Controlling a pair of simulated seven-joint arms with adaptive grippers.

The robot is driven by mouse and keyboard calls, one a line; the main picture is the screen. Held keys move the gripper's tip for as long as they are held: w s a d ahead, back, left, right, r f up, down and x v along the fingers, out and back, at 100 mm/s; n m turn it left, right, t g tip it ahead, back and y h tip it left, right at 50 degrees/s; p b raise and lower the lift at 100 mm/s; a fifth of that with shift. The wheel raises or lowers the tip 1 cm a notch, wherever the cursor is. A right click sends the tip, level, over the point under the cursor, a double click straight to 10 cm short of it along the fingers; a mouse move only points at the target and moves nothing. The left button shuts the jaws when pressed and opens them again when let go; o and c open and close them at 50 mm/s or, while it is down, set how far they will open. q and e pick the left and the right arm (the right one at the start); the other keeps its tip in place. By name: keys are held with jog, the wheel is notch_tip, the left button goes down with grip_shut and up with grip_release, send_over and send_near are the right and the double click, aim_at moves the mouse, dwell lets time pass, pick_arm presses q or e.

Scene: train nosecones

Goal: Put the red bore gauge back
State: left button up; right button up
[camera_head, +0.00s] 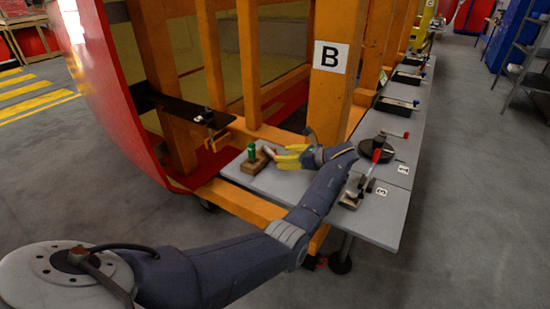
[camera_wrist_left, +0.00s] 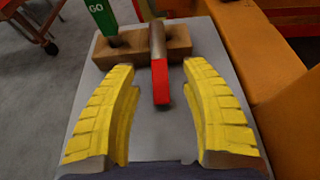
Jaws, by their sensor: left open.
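The red bore gauge, a metal cylinder with a red end (camera_wrist_left: 160,82), shows in the left wrist view. Its red end points toward my gripper and its metal part overlaps the wooden block (camera_wrist_left: 180,42). I cannot tell whether it leans on the block or sits in it. A green gauge marked GO (camera_wrist_left: 103,18) stands upright at the block's left; in the head view the green gauge (camera_head: 252,152) and wooden block (camera_head: 256,164) are on the grey table. My left gripper (camera_head: 280,157) is open, its yellow fingers (camera_wrist_left: 158,68) on either side of the red end, apart from it.
An orange frame post labelled B (camera_head: 330,58) rises behind the table, and an orange beam (camera_wrist_left: 270,60) runs close on the right in the wrist view. A black round disc (camera_head: 376,150) and a clamp-like tool (camera_head: 355,193) lie on the grey table (camera_head: 385,222).

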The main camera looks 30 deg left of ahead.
pick_arm(q)
jog(key=x, duration=0.5)
jog(key=shift+d, duration=0.1)
grip_shut()
dwell(0.5)
